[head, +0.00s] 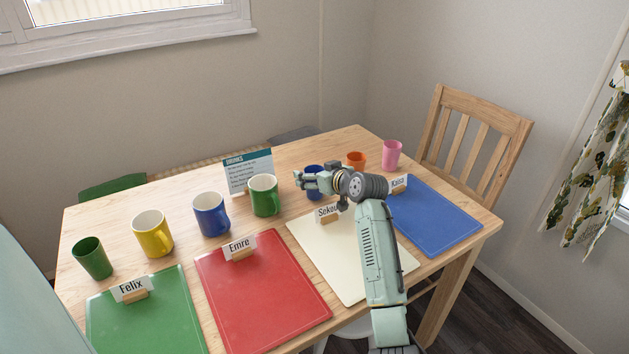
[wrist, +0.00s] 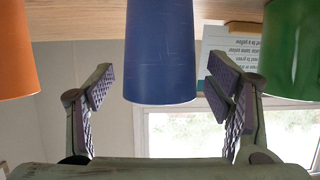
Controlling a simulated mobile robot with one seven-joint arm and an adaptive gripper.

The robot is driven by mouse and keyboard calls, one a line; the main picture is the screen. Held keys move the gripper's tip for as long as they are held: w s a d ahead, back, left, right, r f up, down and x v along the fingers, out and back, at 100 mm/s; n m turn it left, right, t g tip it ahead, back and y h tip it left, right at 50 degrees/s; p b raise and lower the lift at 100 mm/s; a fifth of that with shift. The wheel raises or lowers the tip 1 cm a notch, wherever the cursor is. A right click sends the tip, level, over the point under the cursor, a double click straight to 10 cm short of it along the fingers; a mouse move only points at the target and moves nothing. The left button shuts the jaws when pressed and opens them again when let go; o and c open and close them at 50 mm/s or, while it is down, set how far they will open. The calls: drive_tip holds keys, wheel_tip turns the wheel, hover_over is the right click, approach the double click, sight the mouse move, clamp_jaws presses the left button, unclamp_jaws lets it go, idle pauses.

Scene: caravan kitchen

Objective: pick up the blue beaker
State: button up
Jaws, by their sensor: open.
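The blue beaker (head: 315,194) stands upright on the table, partly hidden behind my gripper (head: 304,181) in the head view. In the wrist view, which is upside down, the blue beaker (wrist: 160,55) is centred between the fingers of my gripper (wrist: 163,85). My gripper is open, with a gap on each side of the beaker. I cannot tell how far the beaker reaches between the fingertips. A separate blue mug (head: 211,214) with a handle stands further left.
A green mug (head: 263,195) and a drinks sign (head: 249,172) are left of the beaker. An orange cup (head: 356,160) and a pink beaker (head: 392,154) are right. A yellow mug (head: 152,233) and green beaker (head: 92,258) stand far left. Name cards and coloured mats line the front.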

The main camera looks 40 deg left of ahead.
drive_tip(key=shift+a+f, duration=0.1)
drive_tip(key=shift+a, duration=0.05)
drive_tip(key=shift+c, duration=0.2)
drive_tip(key=c, duration=1.1)
drive_tip(key=shift+c, duration=0.2)
